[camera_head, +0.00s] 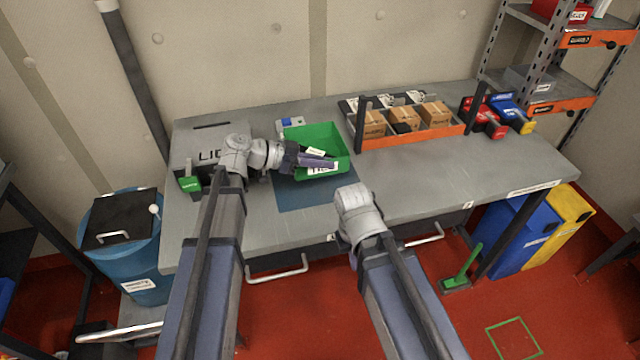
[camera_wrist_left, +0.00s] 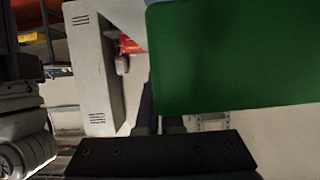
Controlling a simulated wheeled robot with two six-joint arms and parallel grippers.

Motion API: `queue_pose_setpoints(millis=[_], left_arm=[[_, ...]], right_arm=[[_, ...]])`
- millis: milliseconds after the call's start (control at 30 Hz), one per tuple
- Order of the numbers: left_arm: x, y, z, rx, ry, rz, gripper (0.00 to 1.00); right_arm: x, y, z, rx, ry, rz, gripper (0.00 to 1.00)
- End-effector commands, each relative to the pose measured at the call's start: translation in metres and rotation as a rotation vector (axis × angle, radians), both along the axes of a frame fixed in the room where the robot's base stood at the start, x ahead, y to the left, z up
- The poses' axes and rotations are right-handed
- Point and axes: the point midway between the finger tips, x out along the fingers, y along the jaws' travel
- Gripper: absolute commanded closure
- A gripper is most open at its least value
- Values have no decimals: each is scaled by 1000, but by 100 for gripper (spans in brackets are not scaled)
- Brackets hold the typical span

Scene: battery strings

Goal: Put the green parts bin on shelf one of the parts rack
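The parts rack (camera_head: 548,45) stands at the far right, with orange-fronted shelves.
A divided tray (camera_head: 408,140) with cardboard boxes stands right of the bin. Red and blue tools (camera_head: 497,115) lie beyond it. A grey lidded box (camera_head: 200,150) is at the bench's left. The right front of the bench (camera_head: 450,180) is clear.

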Motion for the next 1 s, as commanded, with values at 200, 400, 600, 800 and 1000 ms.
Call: queue_pose_setpoints(millis=[200, 400, 600, 800, 1000], left_arm=[[0, 0, -41, -1, -1, 0, 100], [0, 0, -52, -1, -1, 0, 100], [0, 0, -58, -1, -1, 0, 100], [0, 0, -83, -1, -1, 0, 100], [0, 0, -89, -1, -1, 0, 100]], right_arm=[[0, 0, -42, 0, 0, 0, 100], [0, 0, -53, 0, 0, 0, 100], [0, 0, -58, 0, 0, 0, 100], [0, 0, -83, 0, 0, 0, 100], [0, 0, -89, 0, 0, 0, 100]])
